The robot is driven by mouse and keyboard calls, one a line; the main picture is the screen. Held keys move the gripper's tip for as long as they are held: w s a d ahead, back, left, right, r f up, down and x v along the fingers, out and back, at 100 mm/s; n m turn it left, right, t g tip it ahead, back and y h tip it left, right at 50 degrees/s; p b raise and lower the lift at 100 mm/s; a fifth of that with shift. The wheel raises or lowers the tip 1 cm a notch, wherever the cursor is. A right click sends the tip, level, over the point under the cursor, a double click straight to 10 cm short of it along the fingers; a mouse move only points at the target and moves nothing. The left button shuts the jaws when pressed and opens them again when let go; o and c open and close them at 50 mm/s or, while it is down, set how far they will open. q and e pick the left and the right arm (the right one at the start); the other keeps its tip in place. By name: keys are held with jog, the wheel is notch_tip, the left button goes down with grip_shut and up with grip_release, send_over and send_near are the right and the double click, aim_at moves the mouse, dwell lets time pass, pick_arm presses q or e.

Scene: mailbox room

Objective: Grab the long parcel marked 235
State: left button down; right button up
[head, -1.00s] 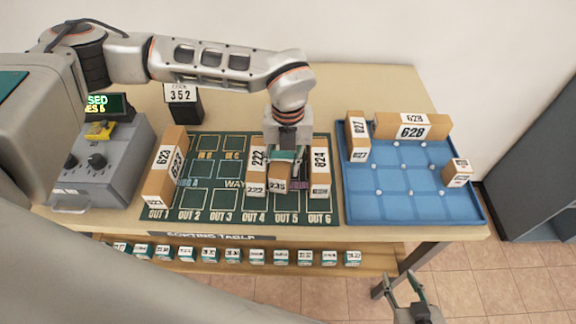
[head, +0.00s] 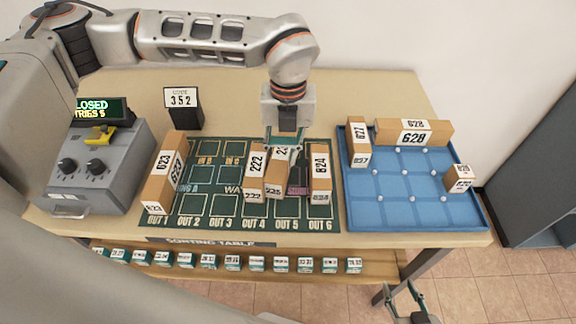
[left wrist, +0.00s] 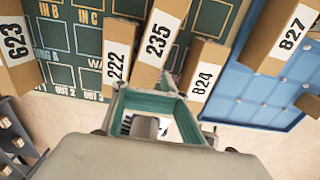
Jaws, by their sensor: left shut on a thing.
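The long brown parcel marked 235 (head: 277,179) is on the green sorting mat, between the parcels marked 222 (head: 255,175) and 824 (head: 320,173). It is slightly slanted beside parcel 222. My left gripper (head: 284,150) is shut on the far end of parcel 235 and partly covers its top label. In the left wrist view, parcel 235 (left wrist: 158,38) stretches away from the green-edged fingers (left wrist: 152,100). I cannot tell whether it is clear of the mat. My right gripper (head: 410,303) is open and empty, low beyond the table's front edge.
Parcel 623 (head: 164,172) stands on the mat's left. A blue tray (head: 412,211) at right holds parcels 827 (head: 358,142), 628 (head: 413,133) and a small box (head: 459,178). A grey control box (head: 90,165) and a 352 sign (head: 182,107) stand left. Mat columns 2 and 3 are free.

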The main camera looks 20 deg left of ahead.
pick_arm(q)
notch_tip(320, 180, up, 14)
jog(key=shift+f+b, duration=0.2)
jog(key=shift+b, duration=0.25)
jog(key=c, duration=0.6)
grip_release()
